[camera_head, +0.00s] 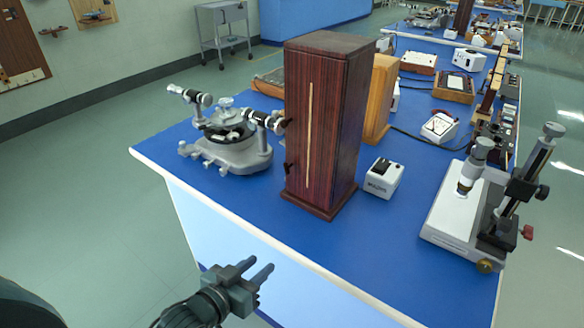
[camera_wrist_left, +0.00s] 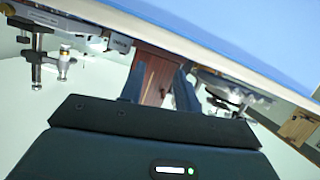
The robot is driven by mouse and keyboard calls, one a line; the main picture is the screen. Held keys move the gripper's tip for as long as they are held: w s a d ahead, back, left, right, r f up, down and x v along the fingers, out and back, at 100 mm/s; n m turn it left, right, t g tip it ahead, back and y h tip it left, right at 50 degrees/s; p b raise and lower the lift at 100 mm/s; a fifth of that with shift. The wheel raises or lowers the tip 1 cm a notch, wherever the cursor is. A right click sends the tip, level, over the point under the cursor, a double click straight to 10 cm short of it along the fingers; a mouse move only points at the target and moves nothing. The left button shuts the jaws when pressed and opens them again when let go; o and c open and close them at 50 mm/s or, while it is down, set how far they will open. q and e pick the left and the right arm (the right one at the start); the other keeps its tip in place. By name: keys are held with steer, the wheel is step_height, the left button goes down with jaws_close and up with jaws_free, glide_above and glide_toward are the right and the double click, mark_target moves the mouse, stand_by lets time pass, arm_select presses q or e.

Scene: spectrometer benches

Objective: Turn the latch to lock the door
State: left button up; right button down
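A tall dark-red wooden cabinet (camera_head: 328,130) stands upright on the blue bench top. A pale vertical strip runs down its front face. Small dark fittings stick out at its left edge, an upper one (camera_head: 286,122) and a lower one (camera_head: 288,168); I cannot tell which is the latch or how it is turned. My left gripper (camera_head: 261,267) is in front of the bench's near edge, apart from the cabinet, with its two fingers spread and nothing between them. In the left wrist view the cabinet (camera_wrist_left: 155,76) shows beyond the fingers. My right gripper is not in view.
A grey spectrometer (camera_head: 232,150) stands left of the cabinet. A small white box (camera_head: 384,178) is close to its right. A microscope on a white base (camera_head: 456,220) stands farther right. The blue bench top (camera_head: 310,245) in front of the cabinet is clear.

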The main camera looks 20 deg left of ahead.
mark_target(285, 170)
arm_select(q)
steer(key=w+a+r+t+h+b, duration=0.25)
steer(key=w+a+r, duration=0.25)
steer(key=w+r, duration=0.4)
steer(key=shift+n+t+y, duration=0.25)
steer(key=shift+n+t, duration=0.1)
steer(key=shift+n, duration=0.05)
steer(key=x, duration=1.3)
steer(key=shift+w, duration=0.15)
steer(key=shift+c, duration=0.3)
jaws_close()
